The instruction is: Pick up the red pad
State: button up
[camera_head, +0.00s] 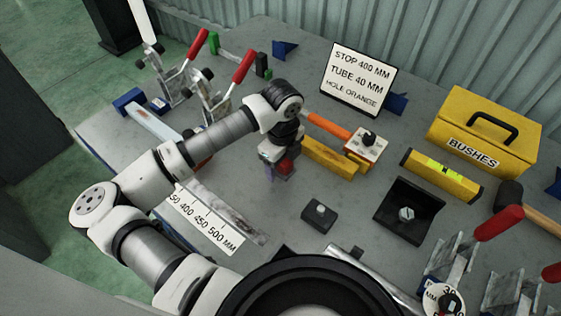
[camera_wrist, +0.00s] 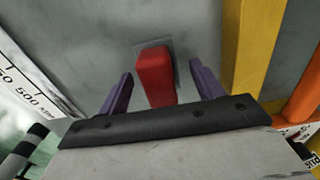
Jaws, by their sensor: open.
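The red pad (camera_wrist: 155,76) is a small red block in the wrist view. It stands on a thin grey base on the grey table, between the two purple fingers of my gripper (camera_wrist: 160,88). There is a gap on each side, so the fingers are open around it. In the head view the red pad (camera_head: 285,168) shows just under my gripper (camera_head: 280,172), near the middle of the table. The gripper partly hides it there. I cannot tell from these views how far the fingertips are above the table.
A yellow bar (camera_head: 328,157) and an orange handle (camera_head: 326,126) lie close to the right of the gripper. A white scale (camera_head: 205,219) lies at the front left. Red-handled clamps (camera_head: 243,66) stand behind. A yellow toolbox (camera_head: 480,125) stands at the right.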

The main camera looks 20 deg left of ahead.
jog(key=shift+c, duration=0.5)
jog(key=c, duration=1.1)
jog(key=shift+o, duration=0.2)
jog(key=shift+r, duration=0.1)
notch_tip(320, 180, up, 20)
jog(key=b, duration=0.3)
jog(key=shift+b, duration=0.35)
jog(key=o, duration=0.5)
jog(key=shift+c, duration=1.6)
